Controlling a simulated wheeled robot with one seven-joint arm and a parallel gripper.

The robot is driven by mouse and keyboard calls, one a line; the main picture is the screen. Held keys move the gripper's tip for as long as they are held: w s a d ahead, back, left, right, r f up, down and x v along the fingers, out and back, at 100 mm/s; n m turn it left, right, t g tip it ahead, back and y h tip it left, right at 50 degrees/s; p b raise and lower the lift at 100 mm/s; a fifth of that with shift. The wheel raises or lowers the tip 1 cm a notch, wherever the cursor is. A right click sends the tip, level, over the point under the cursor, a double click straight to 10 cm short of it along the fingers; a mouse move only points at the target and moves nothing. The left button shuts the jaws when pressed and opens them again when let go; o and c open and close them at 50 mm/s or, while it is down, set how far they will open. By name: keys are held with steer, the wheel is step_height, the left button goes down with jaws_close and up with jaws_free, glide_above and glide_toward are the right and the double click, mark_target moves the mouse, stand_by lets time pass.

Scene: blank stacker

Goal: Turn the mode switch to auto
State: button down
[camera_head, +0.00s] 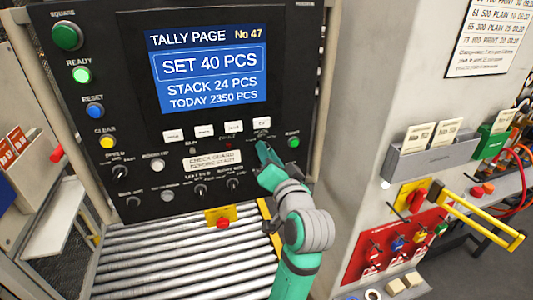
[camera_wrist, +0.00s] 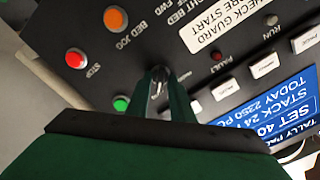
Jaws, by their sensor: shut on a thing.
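The black control panel (camera_head: 135,70) faces me, with a row of small knobs and lamps under its screen. My gripper (camera_head: 262,147) reaches the panel's right side, just left of a green button (camera_head: 293,142). In the wrist view my gripper (camera_wrist: 158,84) is shut on a small switch knob (camera_wrist: 157,90), taken to be the mode switch, with a finger on each side. The knob is mostly hidden by the fingers and its label is not readable, so I cannot tell which position it points to. In the head view the gripper hides it.
The blue screen (camera_head: 210,68) reads SET 40 PCS. White keys (camera_head: 233,127) sit above the gripper. The wrist view shows a red stop button (camera_wrist: 75,58) and an orange bed jog button (camera_wrist: 115,18). Rollers (camera_head: 170,265) lie below; a yellow bar (camera_head: 485,220) juts out at right.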

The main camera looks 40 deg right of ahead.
stand_by(0.3)
steer(key=c, duration=1.9)
jaws_free()
steer(key=shift+o, duration=0.2)
